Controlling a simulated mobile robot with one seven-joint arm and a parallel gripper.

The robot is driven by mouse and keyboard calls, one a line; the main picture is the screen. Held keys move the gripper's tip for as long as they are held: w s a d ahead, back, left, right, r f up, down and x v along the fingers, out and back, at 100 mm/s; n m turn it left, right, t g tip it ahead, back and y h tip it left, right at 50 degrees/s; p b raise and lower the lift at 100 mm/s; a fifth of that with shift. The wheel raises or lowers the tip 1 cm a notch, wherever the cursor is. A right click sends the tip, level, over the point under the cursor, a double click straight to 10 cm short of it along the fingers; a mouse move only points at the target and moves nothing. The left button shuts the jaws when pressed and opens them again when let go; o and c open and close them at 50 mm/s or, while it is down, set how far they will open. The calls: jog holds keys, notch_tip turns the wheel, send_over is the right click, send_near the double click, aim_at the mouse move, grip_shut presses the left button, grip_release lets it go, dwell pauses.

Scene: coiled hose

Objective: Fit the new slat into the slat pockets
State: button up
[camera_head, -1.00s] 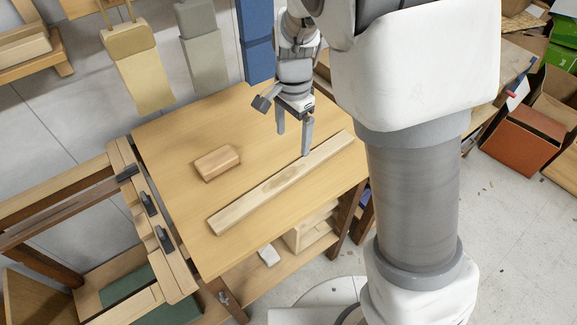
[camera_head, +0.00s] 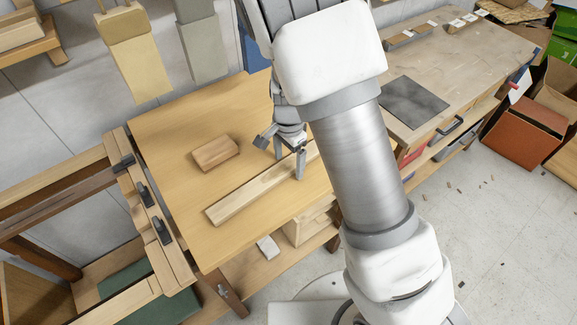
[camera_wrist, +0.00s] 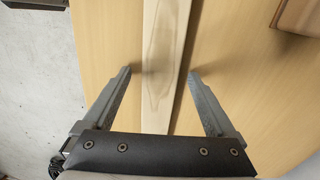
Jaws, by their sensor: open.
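The slat, a long pale wooden strip (camera_head: 245,196), lies flat on the wooden table. It also runs lengthwise up the wrist view (camera_wrist: 160,60). My gripper (camera_head: 289,163) is open over the slat's far-right part. In the wrist view my gripper (camera_wrist: 160,73) has one finger on each side of the slat, with gaps on both sides. Whether the fingertips reach down beside it or hover above is unclear. My arm hides the slat's far end. A wooden frame (camera_head: 148,222) with dark fittings (camera_head: 145,195) stands left of the table; I cannot make out the pockets.
A small wooden block (camera_head: 215,153) lies on the table (camera_head: 165,125) left of the slat. A workbench (camera_head: 450,70) with a dark mat (camera_head: 414,100) stands to the right. Cardboard boxes (camera_head: 525,130) stand on the floor at far right.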

grip_shut()
dwell(0.5)
